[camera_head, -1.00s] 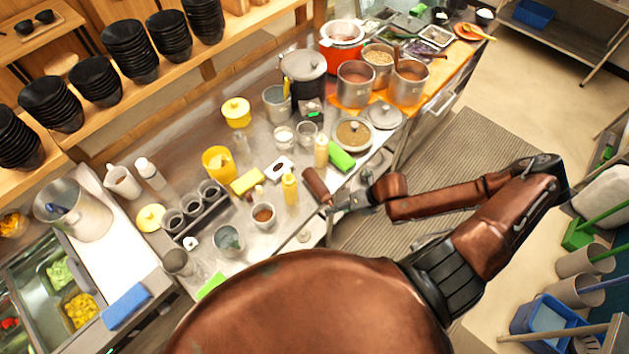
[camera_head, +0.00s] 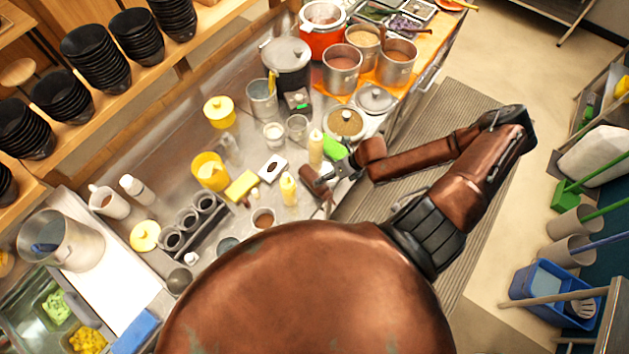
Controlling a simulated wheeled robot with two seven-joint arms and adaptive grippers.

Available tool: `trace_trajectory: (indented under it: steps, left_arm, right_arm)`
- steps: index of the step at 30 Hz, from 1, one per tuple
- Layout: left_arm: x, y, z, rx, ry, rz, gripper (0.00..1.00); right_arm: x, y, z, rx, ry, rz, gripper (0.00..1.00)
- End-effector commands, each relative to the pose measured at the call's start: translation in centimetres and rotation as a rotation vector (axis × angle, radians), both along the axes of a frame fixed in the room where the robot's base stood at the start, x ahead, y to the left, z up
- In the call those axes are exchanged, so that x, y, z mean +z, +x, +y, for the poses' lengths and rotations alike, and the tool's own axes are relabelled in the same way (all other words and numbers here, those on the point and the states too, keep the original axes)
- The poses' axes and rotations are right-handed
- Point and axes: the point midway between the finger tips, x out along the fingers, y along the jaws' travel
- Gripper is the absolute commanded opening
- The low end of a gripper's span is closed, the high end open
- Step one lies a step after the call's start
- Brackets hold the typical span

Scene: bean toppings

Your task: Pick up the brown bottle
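The brown bottle (camera_head: 310,178) stands near the front edge of the steel counter, to the right of a yellow squeeze bottle (camera_head: 288,189). My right gripper (camera_head: 325,182) is at the brown bottle, its fingers beside or around the bottle's right side. The fingers are small and partly overlap the bottle, so I cannot tell whether they touch it or how far apart they are. My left gripper is not in view.
A pale yellow bottle (camera_head: 315,149) and a green block (camera_head: 334,148) are just behind the brown bottle. Pots (camera_head: 342,70) stand at the back right. My copper body hides the near counter.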

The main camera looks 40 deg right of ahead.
Motion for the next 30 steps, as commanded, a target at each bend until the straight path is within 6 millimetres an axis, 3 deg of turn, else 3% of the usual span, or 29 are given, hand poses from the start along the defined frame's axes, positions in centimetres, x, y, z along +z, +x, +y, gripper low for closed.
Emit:
trace_trajectory:
  steps: [5, 12, 19, 30]
  left_arm:
    - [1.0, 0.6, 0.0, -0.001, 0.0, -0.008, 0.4]
    - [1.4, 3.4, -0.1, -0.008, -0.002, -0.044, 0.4]
    - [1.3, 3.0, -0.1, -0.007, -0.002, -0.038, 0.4]
    - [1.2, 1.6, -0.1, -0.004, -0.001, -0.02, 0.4]
  right_arm:
    - [-1.6, 1.1, 1.0, -0.001, 0.004, -0.001, 0.5]
    - [-3.5, 1.9, 1.7, 0.001, 0.002, 0.001, 0.5]
    - [-3.6, 1.9, 1.7, 0.002, 0.001, 0.0, 0.5]
    - [-3.6, 1.9, 1.7, 0.002, 0.001, 0.0, 0.25]
